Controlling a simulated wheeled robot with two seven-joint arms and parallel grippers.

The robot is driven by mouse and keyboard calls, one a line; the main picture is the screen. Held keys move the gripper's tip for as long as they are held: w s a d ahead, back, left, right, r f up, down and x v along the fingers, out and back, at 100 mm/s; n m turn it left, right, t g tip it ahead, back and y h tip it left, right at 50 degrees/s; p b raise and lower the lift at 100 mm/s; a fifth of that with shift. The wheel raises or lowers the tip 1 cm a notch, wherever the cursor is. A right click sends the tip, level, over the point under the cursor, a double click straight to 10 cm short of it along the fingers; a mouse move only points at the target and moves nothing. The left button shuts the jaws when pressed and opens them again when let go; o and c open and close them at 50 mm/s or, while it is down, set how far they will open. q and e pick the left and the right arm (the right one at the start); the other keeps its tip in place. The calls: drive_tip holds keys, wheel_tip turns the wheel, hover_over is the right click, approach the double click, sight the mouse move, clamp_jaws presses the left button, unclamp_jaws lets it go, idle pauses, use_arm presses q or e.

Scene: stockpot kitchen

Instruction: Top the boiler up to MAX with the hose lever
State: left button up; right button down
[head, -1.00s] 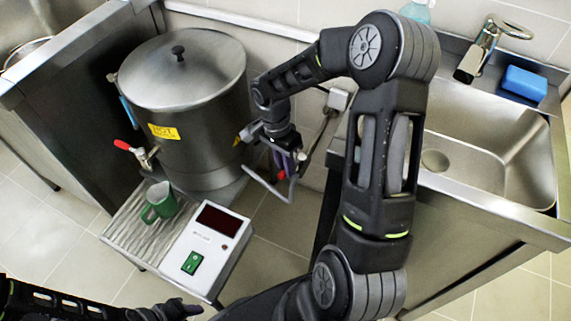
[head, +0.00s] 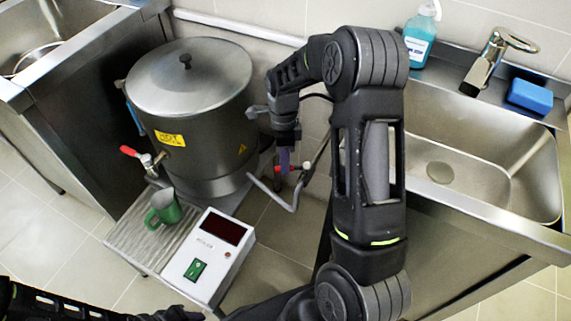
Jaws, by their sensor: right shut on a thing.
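The steel boiler (head: 205,135) stands left of centre with its lid on. A blue strip (head: 131,115), perhaps its level gauge, shows on its left side; no level or MAX mark can be read. A red-handled tap (head: 130,151) is on its front. My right gripper (head: 285,160) points down right of the boiler and is shut on the red hose lever (head: 293,169), which it partly hides. A bent grey pipe (head: 272,194) shows just below it. My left gripper (head: 178,314) is at the bottom edge, partly cut off; its jaws cannot be made out.
A green mug (head: 163,209) stands on the ribbed drip tray (head: 127,236) under the tap. A control box (head: 207,250) with a dark display and green switch is beside it. The sink (head: 480,150), faucet (head: 487,60), blue sponge (head: 530,95) and soap bottle (head: 420,37) are at right.

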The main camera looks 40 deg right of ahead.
drive_tip(key=shift+w+d+m+t+y+p, duration=0.15)
drive_tip(key=shift+w+d+m+p, duration=0.3)
drive_tip(key=shift+m, duration=0.6)
drive_tip(key=shift+w+d+m+t+y+p, duration=0.1)
drive_tip(key=shift+w+d+m+p, duration=0.15)
drive_tip(key=shift+d+m+p, duration=0.55)
drive_tip(key=shift+w+d+m+t+y+p, duration=0.15)
drive_tip(key=shift+w+m+p, duration=0.25)
drive_tip(key=shift+m, duration=0.85)
drive_tip(key=c, duration=1.4)
unclamp_jaws()
drive_tip(key=shift+o, duration=0.2)
wheel_tip(320, 180, up, 8)
drive_tip(key=d+p, duration=0.1)
drive_tip(key=shift+w+d+f, duration=0.15)
drive_tip(key=shift+w, duration=0.15)
drive_tip(key=shift+f, duration=0.1)
